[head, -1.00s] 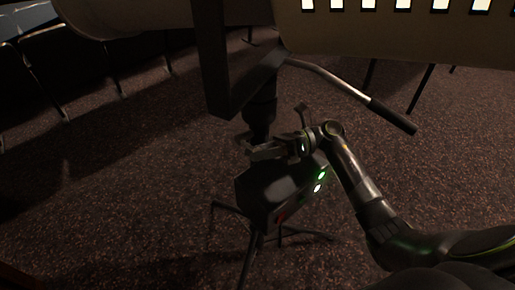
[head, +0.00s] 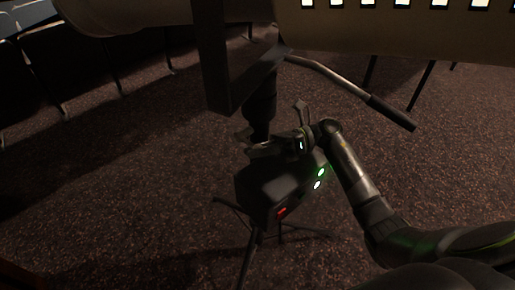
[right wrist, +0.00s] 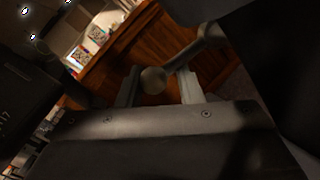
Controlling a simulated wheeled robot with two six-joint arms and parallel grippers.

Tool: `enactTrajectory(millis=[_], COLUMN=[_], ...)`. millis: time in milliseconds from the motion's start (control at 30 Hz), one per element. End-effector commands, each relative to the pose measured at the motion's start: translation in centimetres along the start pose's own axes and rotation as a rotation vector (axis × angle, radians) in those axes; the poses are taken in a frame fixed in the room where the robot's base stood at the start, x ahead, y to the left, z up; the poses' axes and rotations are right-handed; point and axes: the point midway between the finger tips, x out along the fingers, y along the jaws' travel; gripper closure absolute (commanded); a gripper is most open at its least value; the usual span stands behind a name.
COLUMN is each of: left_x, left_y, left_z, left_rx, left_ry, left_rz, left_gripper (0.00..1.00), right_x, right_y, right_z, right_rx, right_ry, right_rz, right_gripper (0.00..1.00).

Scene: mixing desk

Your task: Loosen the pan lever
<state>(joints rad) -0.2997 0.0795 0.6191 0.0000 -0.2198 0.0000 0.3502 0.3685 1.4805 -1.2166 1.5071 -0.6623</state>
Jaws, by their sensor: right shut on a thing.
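The tripod head (head: 260,105) stands upright in the middle of the head view, under a dark bracket. My right gripper (head: 255,147) reaches in from the right at the lower part of this head. In the right wrist view, the pan lever (right wrist: 187,56) runs down to a round knob. The knob sits between the two fingers of my right gripper (right wrist: 156,86), which is shut on it. In the head view the lever is small, dark and partly hidden by the gripper. My left gripper is not in view.
A long pan handle (head: 345,88) with a dark grip slopes to the right above my right arm. A dark box (head: 270,190) with green and red lights sits below the gripper, above the tripod legs (head: 305,229). Chairs (head: 90,80) stand at the left. Carpet is open around.

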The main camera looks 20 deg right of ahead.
Motion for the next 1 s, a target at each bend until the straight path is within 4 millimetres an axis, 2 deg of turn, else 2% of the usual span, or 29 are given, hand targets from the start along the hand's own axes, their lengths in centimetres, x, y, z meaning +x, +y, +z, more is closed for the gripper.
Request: enactTrajectory(millis=[167,600,800,1000], left_x=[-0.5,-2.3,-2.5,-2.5], left_y=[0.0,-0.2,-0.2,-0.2], left_z=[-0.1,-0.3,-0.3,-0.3], left_rx=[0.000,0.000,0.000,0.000], left_ry=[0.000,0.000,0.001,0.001], left_rz=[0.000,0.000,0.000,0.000], left_gripper=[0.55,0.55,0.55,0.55], right_x=[0.1,0.5,0.6,0.6], right_y=[0.4,1.3,1.3,1.2], right_z=[1.1,3.6,4.0,4.0], right_rx=[0.029,0.356,0.435,0.442], right_ry=[0.009,0.117,0.144,0.146], right_rz=[-0.011,-0.093,-0.112,-0.115], right_gripper=[1.00,1.00,1.00,1.00])
